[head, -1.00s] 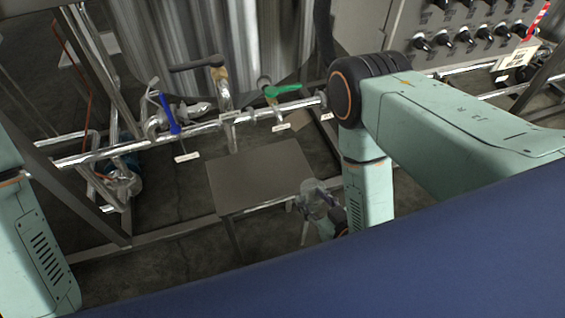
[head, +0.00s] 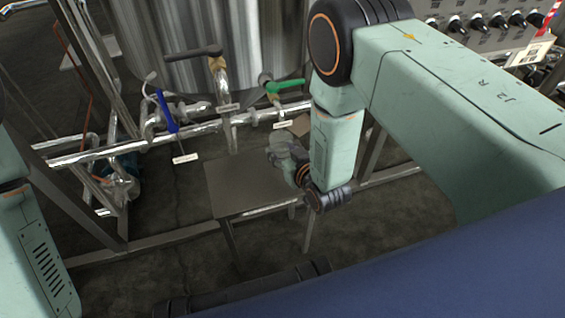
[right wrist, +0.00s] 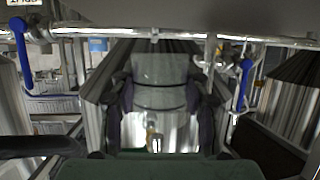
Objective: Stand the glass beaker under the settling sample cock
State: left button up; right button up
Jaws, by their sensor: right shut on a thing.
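The clear glass beaker (head: 284,146) is held in my right gripper (head: 290,160) above the right back part of the small metal stand (head: 235,190). In the right wrist view the beaker (right wrist: 160,88) sits between my two dark fingers (right wrist: 160,100), which close on its sides. Pipes show through its glass. Behind the stand are a blue-handled cock (head: 167,112), a green-handled cock (head: 285,87) and a brass-bodied valve with a dark lever (head: 195,52). Their tags are too small to read, so I cannot tell which is the settling one. My left gripper is out of view.
A steel tank (head: 190,35) stands behind the horizontal pipe (head: 90,153). Frame bars surround the stand. A control panel (head: 480,25) with black knobs is at the upper right. The stand's top is bare.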

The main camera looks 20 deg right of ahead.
aim_at(283, 159)
jog(key=shift+w+f, duration=0.1)
jog(key=shift+d+f+b, duration=0.1)
jog(key=shift+f+b, duration=0.95)
jog(key=shift+f, duration=0.6)
jog(key=shift+f, duration=0.15)
jog(key=o, duration=1.2)
